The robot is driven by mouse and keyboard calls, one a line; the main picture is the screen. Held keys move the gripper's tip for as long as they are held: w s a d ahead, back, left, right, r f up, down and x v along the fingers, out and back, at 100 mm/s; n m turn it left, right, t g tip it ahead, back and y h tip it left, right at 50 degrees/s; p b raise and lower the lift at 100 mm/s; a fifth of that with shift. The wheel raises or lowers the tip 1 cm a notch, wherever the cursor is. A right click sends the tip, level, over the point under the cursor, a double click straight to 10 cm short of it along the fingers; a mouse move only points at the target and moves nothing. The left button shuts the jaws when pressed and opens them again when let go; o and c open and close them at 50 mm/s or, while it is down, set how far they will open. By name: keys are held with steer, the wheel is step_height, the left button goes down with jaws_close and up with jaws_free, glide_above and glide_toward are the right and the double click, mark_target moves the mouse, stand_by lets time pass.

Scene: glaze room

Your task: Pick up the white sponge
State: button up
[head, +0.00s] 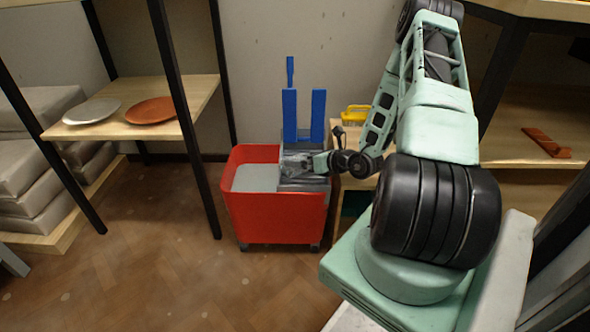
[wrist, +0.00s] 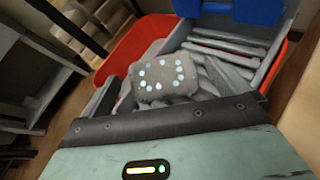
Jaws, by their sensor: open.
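I cannot make out a clearly white sponge in either view. In the wrist view, a rounded grey block (wrist: 160,78) with pale dots shows over the grey wringer (wrist: 245,48) of a red mop bucket (wrist: 133,43). I cannot tell whether this block is the sponge. My gripper (head: 305,162) reaches in from the right, over the wringer part of the red bucket (head: 277,217) in the head view. It is open. Its fingertips are hard to tell apart from the grey wringer, and whether they touch anything is unclear.
Blue uprights (head: 290,110) rise from the wringer's back. A yellow basket (head: 355,115) stands on a low wooden stand right of the bucket. A left shelf (head: 145,92) holds a white plate (head: 91,112) and an orange plate (head: 150,111). The tiled floor in front is clear.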

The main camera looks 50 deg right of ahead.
mark_target(293, 158)
steer(key=b+x, duration=0.1)
steer(key=x, duration=0.1)
steer(key=b+x, duration=0.2)
steer(key=shift+w+a+f, duration=0.15)
steer(key=shift+w+f, duration=0.1)
steer(key=shift+f, duration=0.25)
steer(key=shift+w, duration=0.25)
steer(key=shift+r, duration=0.1)
steer(key=c, duration=0.9)
steer(key=shift+o, duration=0.2)
